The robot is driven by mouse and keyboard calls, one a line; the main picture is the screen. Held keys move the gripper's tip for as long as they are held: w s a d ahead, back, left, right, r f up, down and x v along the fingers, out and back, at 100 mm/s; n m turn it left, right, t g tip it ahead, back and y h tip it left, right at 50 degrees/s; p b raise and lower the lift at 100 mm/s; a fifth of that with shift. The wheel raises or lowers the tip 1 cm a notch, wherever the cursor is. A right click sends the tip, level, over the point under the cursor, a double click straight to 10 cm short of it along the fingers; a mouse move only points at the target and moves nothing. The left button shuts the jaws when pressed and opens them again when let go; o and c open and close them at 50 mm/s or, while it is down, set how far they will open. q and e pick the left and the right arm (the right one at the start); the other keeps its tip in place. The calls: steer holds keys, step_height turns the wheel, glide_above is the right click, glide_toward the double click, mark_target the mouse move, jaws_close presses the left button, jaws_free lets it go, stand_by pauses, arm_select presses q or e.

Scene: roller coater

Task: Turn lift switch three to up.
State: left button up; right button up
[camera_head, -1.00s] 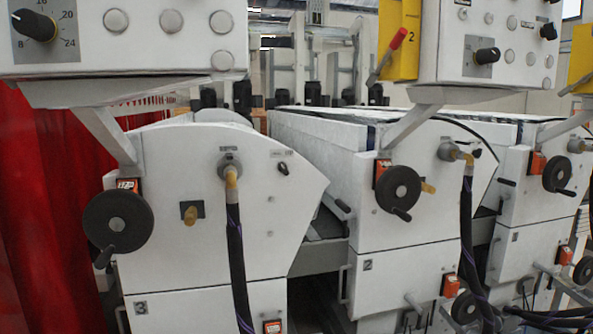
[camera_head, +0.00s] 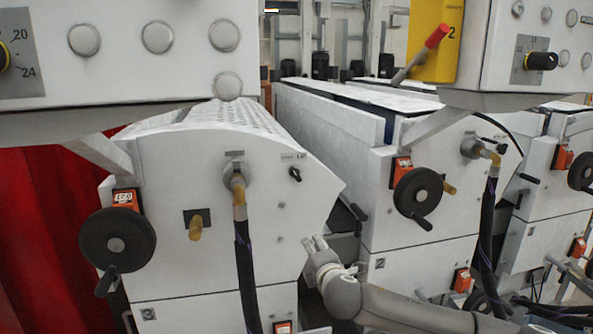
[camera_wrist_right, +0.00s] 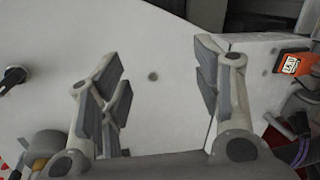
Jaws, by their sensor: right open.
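Lift switch three (camera_head: 295,174) is a small black knob on the upper right of the white front panel (camera_head: 275,220) of the left coater unit. A small label sits beside it; I cannot read its position. In the right wrist view, a black knob (camera_wrist_right: 14,77) that looks like this switch shows at the left edge. My right gripper (camera_head: 318,243) is below and slightly right of the switch, apart from it. In the wrist view the right gripper (camera_wrist_right: 160,80) has its fingers spread, with only white panel between them. My left gripper is not in view.
A black handwheel (camera_head: 117,240) and a dark hose (camera_head: 247,275) are on the left unit's front. Unit two (camera_head: 420,238) stands right of it, with its own handwheel (camera_head: 418,193). A white control box (camera_head: 150,45) overhangs above. A red curtain (camera_head: 45,230) hangs at left.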

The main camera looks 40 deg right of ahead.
mark_target(296, 177)
steer(key=a+r+n+t+p, duration=0.1)
steer(key=a+r+n+t, duration=0.1)
steer(key=r, duration=0.7)
steer(key=a+r+n+t, duration=0.2)
steer(key=r, duration=0.7)
steer(key=shift+h, duration=0.4)
steer(key=p+x, duration=0.1)
steer(key=x, duration=0.2)
steer(key=p+x, duration=0.2)
steer(key=x, duration=0.1)
steer(key=p+x, duration=0.1)
steer(key=x, duration=0.2)
steer(key=shift+w+d+f, duration=0.1)
steer(key=shift+d+f, duration=0.15)
steer(key=shift+d, duration=0.25)
arm_select(q)
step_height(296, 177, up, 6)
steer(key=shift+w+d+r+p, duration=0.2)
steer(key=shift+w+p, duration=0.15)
steer(key=shift+p, duration=0.1)
arm_select(e)
steer(key=shift+w+d+f, duration=0.15)
steer(key=shift+w+d, duration=0.1)
steer(key=shift+w, duration=0.3)
steer(key=c, duration=1)
